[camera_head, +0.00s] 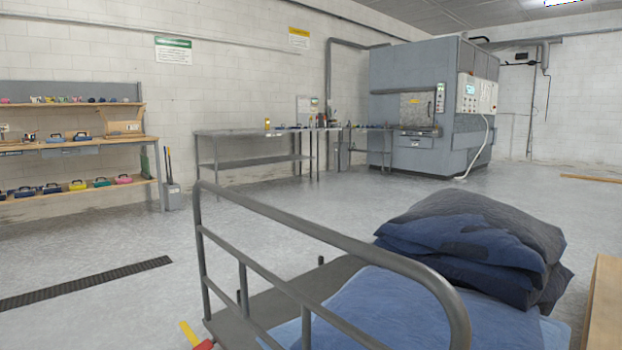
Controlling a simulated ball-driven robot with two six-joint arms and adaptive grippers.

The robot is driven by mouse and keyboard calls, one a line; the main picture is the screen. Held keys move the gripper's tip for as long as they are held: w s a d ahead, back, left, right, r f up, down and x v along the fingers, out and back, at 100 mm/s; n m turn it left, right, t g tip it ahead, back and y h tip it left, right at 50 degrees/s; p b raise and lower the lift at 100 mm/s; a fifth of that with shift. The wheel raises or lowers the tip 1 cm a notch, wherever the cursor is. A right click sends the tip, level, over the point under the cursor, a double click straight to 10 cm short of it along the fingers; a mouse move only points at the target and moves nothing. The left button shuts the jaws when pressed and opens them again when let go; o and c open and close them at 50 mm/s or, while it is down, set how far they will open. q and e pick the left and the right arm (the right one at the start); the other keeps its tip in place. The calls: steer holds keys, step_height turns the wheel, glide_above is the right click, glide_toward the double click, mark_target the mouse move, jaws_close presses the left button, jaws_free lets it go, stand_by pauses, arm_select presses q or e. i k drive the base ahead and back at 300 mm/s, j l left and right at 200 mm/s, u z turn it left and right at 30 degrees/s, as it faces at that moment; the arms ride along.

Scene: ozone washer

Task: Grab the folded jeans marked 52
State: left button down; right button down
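Folded dark blue jeans (465,235) lie in a stack of several layers on the right part of a grey metal cart (255,302). The top piece is darker and greyish blue. Lighter blue folded cloth (385,310) lies in front of the stack, partly behind the cart's rail. No number 52 can be read on any piece. Neither of my grippers is in view.
The cart's tubular rail (330,235) rises before the cloth. A wooden edge (604,310) stands at the right. A red and yellow object (195,338) is at the bottom. Shelves (75,145), a metal table (250,134) and a large grey machine (430,100) stand behind open floor.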

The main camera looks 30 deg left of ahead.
mark_target(58, 139)
steer(key=i+j+u, duration=0.15)
steer(key=j+u, duration=0.15)
steer(key=i+j+u, duration=0.15)
steer(key=j+u, duration=0.2)
steer(key=j, duration=0.15)
steer(key=i+j+u, duration=1.2)
steer(key=i+u, duration=0.45)
steer(key=i, duration=5.2)
steer(key=j+u, duration=0.05)
steer(key=j, duration=0.1)
